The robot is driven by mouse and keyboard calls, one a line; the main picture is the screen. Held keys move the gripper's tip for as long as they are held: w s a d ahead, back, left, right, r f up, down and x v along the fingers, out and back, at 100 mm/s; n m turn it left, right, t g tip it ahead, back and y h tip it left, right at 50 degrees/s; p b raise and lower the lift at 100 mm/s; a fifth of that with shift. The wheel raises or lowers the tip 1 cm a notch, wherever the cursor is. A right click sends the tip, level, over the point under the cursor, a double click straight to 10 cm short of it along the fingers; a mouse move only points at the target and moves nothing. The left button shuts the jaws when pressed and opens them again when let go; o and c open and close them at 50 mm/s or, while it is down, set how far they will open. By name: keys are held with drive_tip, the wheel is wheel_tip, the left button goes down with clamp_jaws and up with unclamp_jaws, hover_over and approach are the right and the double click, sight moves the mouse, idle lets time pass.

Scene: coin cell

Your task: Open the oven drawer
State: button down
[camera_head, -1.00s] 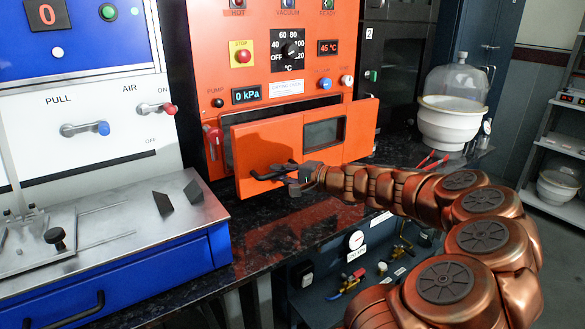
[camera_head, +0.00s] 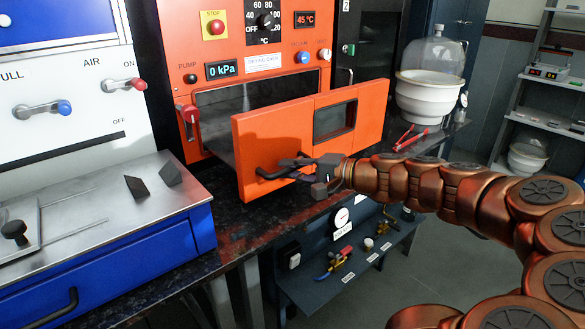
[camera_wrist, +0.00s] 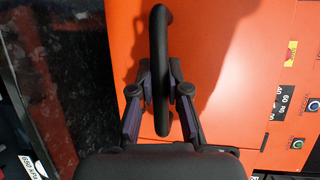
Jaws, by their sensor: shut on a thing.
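The orange oven drawer (camera_head: 285,142) with a dark window stands pulled out from the orange oven (camera_head: 275,45), with a dark gap behind its front. Its black bar handle (camera_head: 268,172) is on the lower left of the front. My gripper (camera_head: 300,163) is shut on the handle. In the wrist view the drawer's handle (camera_wrist: 160,60) runs between the two fingers of my gripper (camera_wrist: 160,88), with a finger on each side. The fingertips partly hide the handle in the head view.
A steel-topped blue bench unit (camera_head: 110,200) stands left of the drawer. Red tongs (camera_head: 410,138) and a white bowl with a glass dome (camera_head: 428,95) sit on the black counter (camera_head: 225,195) to the right. A gauge panel (camera_head: 345,250) is below the counter. Floor at right is clear.

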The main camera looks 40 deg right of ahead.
drive_tip(key=c, duration=1.1)
unclamp_jaws()
drive_tip(key=shift+c, duration=0.2)
